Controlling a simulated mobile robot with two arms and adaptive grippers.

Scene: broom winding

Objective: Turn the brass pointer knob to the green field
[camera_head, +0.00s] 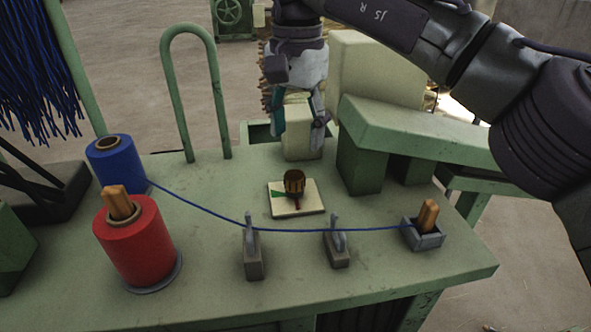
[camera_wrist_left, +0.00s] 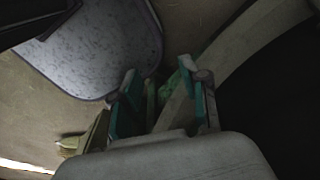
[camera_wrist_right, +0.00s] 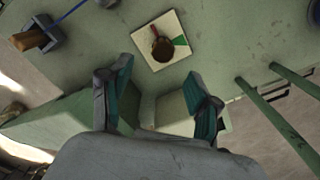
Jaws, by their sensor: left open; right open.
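The brass knob (camera_head: 294,183) stands on a square cream plate (camera_head: 314,206) on the green bench. A green field (camera_head: 276,192) shows at the plate's left. A red mark (camera_head: 296,206) shows at the knob's front side, away from the green. In the right wrist view the knob (camera_wrist_right: 163,48) is ahead of the fingers, with the green field (camera_wrist_right: 180,41) beside it. My right gripper (camera_head: 298,148) is open and empty, behind the knob and apart from it. My left gripper (camera_wrist_left: 158,88) is open and empty in its wrist view, away from the knob; the head view does not show it.
A blue thread runs from the blue spool (camera_head: 118,165) past two clamps (camera_head: 253,255) to a grey holder (camera_head: 425,235) with a wooden peg, in front of the plate. A red spool (camera_head: 137,245) stands left. A green arch (camera_head: 171,85) and a green block (camera_head: 362,165) flank the knob.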

